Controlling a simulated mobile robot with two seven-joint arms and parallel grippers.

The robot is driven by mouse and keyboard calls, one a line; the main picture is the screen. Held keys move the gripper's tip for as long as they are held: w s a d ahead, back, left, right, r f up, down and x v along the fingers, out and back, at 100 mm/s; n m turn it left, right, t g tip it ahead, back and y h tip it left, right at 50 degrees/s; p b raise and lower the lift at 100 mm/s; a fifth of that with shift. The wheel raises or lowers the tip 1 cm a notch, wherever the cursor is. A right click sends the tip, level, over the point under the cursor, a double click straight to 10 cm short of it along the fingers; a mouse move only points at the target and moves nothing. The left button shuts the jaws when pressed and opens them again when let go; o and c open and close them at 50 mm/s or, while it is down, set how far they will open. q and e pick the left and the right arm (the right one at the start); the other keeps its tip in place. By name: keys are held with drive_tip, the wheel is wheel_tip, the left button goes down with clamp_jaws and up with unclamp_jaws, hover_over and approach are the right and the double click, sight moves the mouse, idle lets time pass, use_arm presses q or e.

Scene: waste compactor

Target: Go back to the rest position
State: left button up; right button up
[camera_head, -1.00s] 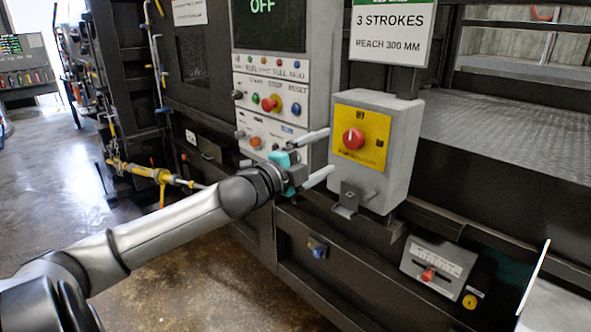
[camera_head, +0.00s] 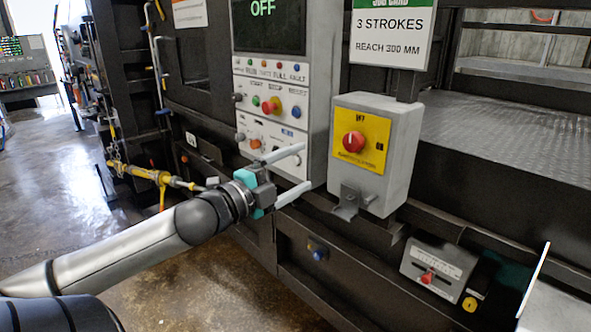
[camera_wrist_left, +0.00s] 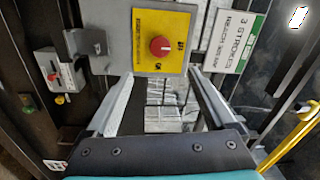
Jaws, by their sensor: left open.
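My left gripper (camera_head: 298,172) is open and empty in the head view, with its two light fingers apart. It stands in front of the control panel, to the left of the grey switch box (camera_head: 398,125). The box has a yellow plate and a red rotary knob (camera_head: 354,141). In the left wrist view, the red knob (camera_wrist_left: 160,46) and yellow plate (camera_wrist_left: 176,22) show beyond and between the open fingers (camera_wrist_left: 160,95), clear of them. My right gripper is in neither view.
The control panel (camera_head: 243,92) has a screen reading OFF and several buttons. A sign reading 3 STROKES (camera_head: 392,30) hangs above the switch box. A lower box with a red lever (camera_head: 427,278) is at lower right. A yellow bar (camera_head: 150,174) lies left. Open floor (camera_head: 45,200) is at left.

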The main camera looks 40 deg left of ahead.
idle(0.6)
